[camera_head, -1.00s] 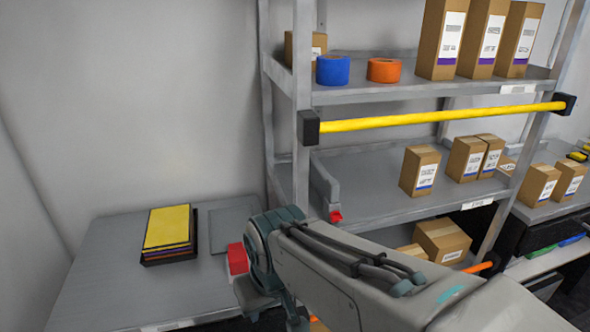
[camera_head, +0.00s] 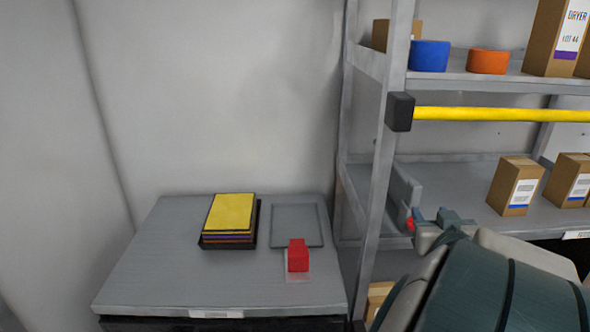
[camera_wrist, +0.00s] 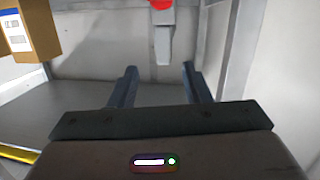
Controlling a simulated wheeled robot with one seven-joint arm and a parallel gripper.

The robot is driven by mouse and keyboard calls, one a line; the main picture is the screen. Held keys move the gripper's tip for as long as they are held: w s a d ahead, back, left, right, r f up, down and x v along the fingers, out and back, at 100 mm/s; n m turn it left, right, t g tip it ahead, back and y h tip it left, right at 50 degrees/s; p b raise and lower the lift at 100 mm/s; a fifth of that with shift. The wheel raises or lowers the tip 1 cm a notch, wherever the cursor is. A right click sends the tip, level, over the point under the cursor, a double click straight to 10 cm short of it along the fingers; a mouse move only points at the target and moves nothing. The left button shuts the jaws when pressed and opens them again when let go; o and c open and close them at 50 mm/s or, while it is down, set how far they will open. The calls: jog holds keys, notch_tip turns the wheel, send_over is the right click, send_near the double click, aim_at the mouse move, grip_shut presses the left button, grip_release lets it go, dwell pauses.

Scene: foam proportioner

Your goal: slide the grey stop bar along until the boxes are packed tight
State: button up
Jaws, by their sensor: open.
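The grey stop bar (camera_head: 403,190) stands at the left end of the middle shelf, with a red piece at its front end. In the wrist view the bar (camera_wrist: 163,45) shows between and beyond the fingertips, its red end at the top edge. My gripper (camera_wrist: 159,70) is open and empty there, apart from the bar. In the head view my gripper (camera_head: 436,217) is partly hidden by my arm, close to the red end. A brown box (camera_head: 515,186) stands on the middle shelf, right of the bar with a gap between. Another box (camera_head: 569,180) stands further right.
A yellow rail (camera_head: 490,114) crosses the rack front above the middle shelf. A grey upright (camera_head: 385,170) stands left of the bar. A side table (camera_head: 160,270) holds a yellow-topped stack (camera_head: 231,214) and a red block (camera_head: 298,256).

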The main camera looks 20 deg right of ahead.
aim_at(418, 193)
jog(key=w+d+p, duration=0.1)
jog(key=w+p, duration=0.1)
jog(key=w, duration=0.1)
jog(key=w+d+t+y+p, duration=0.1)
jog(key=w+p, duration=0.2)
jog(key=w, duration=0.1)
jog(key=w+d+t+p, duration=0.1)
jog(key=w+p, duration=0.1)
jog(key=w, duration=0.2)
jog(key=shift+d+f+n, duration=0.1)
jog(key=shift+d+n, duration=0.15)
jog(key=shift+n, duration=0.05)
dwell(0.5)
jog(key=shift+c, duration=0.3)
jog(key=shift+y, duration=0.4)
grip_shut()
